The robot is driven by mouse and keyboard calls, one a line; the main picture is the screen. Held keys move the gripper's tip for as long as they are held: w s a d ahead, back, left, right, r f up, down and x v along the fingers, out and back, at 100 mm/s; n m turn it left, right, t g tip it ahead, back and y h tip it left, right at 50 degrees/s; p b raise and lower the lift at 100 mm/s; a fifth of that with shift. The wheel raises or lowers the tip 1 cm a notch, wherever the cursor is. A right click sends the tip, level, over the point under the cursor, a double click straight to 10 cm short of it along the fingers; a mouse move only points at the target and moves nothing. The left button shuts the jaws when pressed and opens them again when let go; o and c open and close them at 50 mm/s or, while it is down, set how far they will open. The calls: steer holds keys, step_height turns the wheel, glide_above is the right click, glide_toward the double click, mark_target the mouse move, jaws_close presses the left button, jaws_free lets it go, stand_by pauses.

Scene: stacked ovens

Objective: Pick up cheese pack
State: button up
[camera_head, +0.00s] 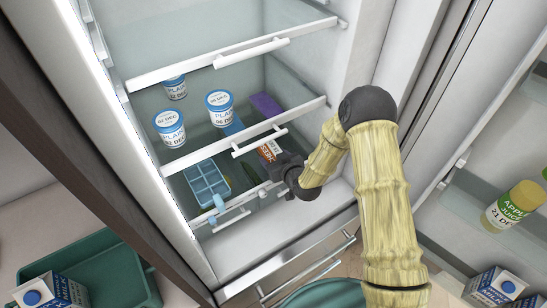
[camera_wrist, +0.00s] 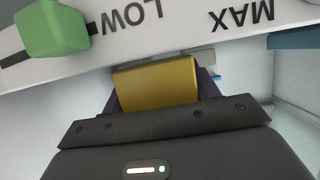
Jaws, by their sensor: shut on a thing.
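The cheese pack, an orange and white block with dark print (camera_head: 269,151), is inside the fridge, under the front edge of a glass shelf. My gripper (camera_head: 275,162) reaches in from the right and is shut on it. In the wrist view the pack shows a plain yellow face (camera_wrist: 155,83) between my two dark fingers, which are mostly hidden behind it. I cannot tell whether the pack still touches the surface below.
A white strip marked LOW and MAX with a green slider (camera_wrist: 52,29) crosses close ahead. A blue tray (camera_head: 206,183) lies left of the pack. Plain tubs (camera_head: 169,128) and a purple block (camera_head: 265,105) stand on the shelf above. The fridge wall is close on the right.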

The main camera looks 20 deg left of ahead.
mark_target(274, 155)
step_height(274, 155, up, 10)
steer(key=shift+f+b, duration=0.15)
steer(key=shift+b, duration=1.1)
